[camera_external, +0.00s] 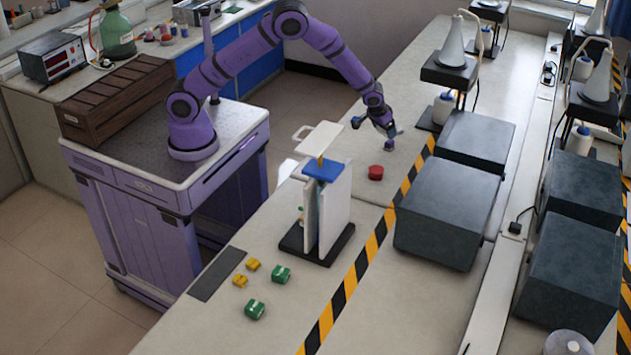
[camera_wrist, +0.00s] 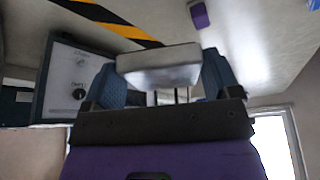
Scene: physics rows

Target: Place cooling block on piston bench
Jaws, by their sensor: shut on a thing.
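My gripper (camera_external: 377,128) is over the far part of the long bench, above a small purple piece. In the wrist view, its blue fingers (camera_wrist: 160,78) are shut on a pale grey block (camera_wrist: 158,62), which I take for the cooling block. The block is hard to make out in the external view. A stand with upright white plates, a blue piece (camera_external: 326,169) and a black base (camera_external: 340,247) is on the nearer bench; it may be the piston bench, but I cannot tell for sure. The small purple piece (camera_external: 389,145) also shows in the wrist view (camera_wrist: 200,15).
A red round piece (camera_external: 375,172) lies between my gripper and the stand. Large dark boxes (camera_external: 449,213) stand right of the yellow-black tape (camera_external: 352,277). Small green (camera_external: 281,274) and yellow (camera_external: 253,264) pieces and a dark flat plate (camera_external: 217,273) lie on the near bench.

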